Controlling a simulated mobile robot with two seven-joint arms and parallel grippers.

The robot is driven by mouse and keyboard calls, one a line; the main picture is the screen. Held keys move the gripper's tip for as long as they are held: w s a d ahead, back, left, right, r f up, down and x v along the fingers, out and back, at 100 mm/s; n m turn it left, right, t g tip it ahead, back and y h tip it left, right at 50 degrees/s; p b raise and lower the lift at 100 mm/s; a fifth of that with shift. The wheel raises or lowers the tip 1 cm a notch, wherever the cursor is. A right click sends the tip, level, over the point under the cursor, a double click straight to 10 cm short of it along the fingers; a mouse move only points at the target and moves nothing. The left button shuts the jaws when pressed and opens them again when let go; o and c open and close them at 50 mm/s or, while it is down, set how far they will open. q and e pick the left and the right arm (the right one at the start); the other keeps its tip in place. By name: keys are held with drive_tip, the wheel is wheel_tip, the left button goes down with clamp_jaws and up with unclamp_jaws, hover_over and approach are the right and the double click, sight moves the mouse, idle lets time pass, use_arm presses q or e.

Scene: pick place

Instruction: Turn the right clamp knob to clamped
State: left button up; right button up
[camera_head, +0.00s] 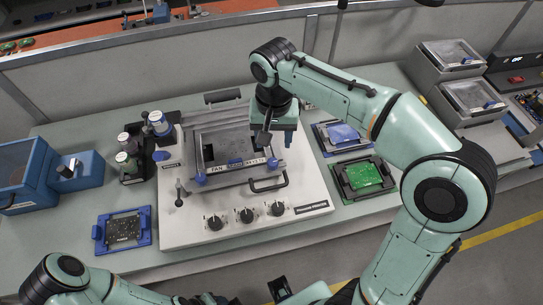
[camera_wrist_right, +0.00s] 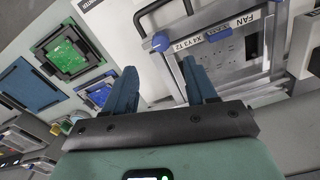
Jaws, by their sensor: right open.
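The test fixture (camera_head: 297,205) is a pale box with a grey metal frame on top, its front bar marked FAN. A blue right clamp knob (camera_head: 272,162) sits at the right end of that bar, and a blue left one (camera_head: 200,179) at the left end. The right knob also shows in the wrist view (camera_wrist_right: 160,41), beyond my fingertips. My right gripper (camera_head: 277,139) is open and empty, pointing down above the frame's right side; its two blue fingers show apart in the wrist view (camera_wrist_right: 162,84).
A tray with a green board (camera_head: 363,175) and one with a blue piece (camera_head: 342,134) lie right of the fixture. A blue tray (camera_head: 124,229) lies front left. Bottles (camera_head: 130,145) stand left. Black dials (camera_head: 246,215) and a handle (camera_head: 268,184) are at the fixture's front.

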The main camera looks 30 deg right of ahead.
sight(273, 161)
wheel_tip(273, 161, down, 10)
drive_tip(key=shift+w+r+b, duration=0.1)
drive_tip(key=shift+w+b, duration=0.05)
drive_tip(key=shift+b, duration=0.5)
clamp_jaws()
